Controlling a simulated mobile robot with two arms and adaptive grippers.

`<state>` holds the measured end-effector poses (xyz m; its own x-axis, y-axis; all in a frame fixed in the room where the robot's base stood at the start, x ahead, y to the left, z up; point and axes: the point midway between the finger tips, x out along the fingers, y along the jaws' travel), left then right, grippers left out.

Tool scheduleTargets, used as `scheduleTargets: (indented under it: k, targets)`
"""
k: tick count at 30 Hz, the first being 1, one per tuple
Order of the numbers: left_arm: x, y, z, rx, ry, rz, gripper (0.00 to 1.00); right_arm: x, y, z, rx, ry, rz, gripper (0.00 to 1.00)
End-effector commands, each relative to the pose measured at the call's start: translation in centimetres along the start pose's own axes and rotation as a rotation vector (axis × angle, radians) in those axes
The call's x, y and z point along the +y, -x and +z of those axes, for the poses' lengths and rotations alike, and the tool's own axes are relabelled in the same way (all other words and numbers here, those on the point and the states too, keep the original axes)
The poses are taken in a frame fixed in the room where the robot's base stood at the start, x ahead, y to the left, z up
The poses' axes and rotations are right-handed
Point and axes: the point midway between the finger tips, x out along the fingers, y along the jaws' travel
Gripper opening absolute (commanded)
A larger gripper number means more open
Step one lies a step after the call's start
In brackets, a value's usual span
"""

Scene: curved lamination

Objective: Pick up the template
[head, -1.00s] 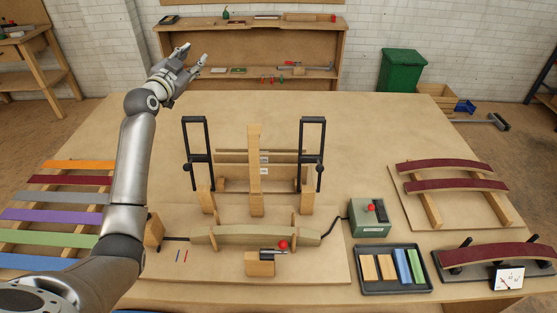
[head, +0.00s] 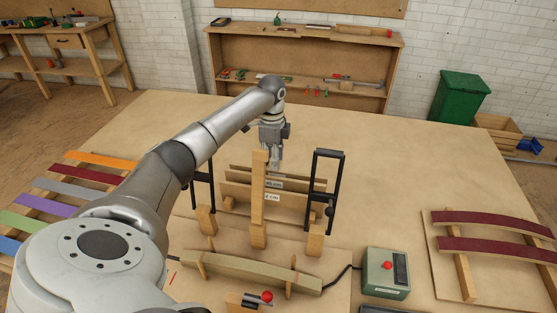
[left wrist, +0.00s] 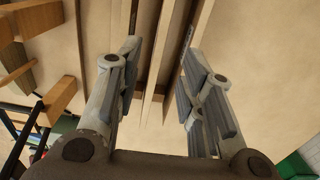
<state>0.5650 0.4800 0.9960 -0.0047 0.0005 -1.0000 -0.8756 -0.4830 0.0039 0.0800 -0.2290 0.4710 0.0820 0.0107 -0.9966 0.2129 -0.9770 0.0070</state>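Several thin wooden boards stand on edge in a rack at the middle of the table. A labelled front board (head: 235,193) and a back board (head: 237,170) show in the head view. I cannot tell which is the template, and the labels are too small to read surely. My left gripper (head: 274,163) points down just above and behind the rack's wooden post. In the left wrist view the gripper (left wrist: 160,60) is open, with the boards' edges (left wrist: 168,50) running between and below its fingers. No grip shows. My right gripper is out of view.
A black clamp frame (head: 327,190) stands right of the rack, another (head: 203,183) left, partly behind my arm. The wooden post (head: 258,205) rises in front. A green control box (head: 386,273) and a curved red lamination rack (head: 492,247) are at right. The table's back right is clear.

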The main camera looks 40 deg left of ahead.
Motion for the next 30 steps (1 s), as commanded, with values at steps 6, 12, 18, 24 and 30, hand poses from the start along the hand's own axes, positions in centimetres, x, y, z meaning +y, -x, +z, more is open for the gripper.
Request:
scheduleTargets:
  k: [6, 12, 18, 24, 30]
  targets:
    - [0.0, -2.0, -0.1, 0.000, -0.001, -0.001, 0.36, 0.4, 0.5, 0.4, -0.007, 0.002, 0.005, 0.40]
    - [0.1, -4.3, -0.4, 0.001, 0.000, 0.001, 0.36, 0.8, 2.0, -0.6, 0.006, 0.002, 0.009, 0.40]
    - [0.1, -6.9, -0.5, 0.001, 0.000, -0.002, 0.36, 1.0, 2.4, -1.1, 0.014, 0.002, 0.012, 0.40]
    - [0.1, -7.3, -0.5, 0.002, -0.001, -0.005, 0.36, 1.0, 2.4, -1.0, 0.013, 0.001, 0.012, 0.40]
    - [0.1, -7.2, -0.5, 0.002, -0.001, -0.005, 0.19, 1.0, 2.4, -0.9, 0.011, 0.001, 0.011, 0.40]
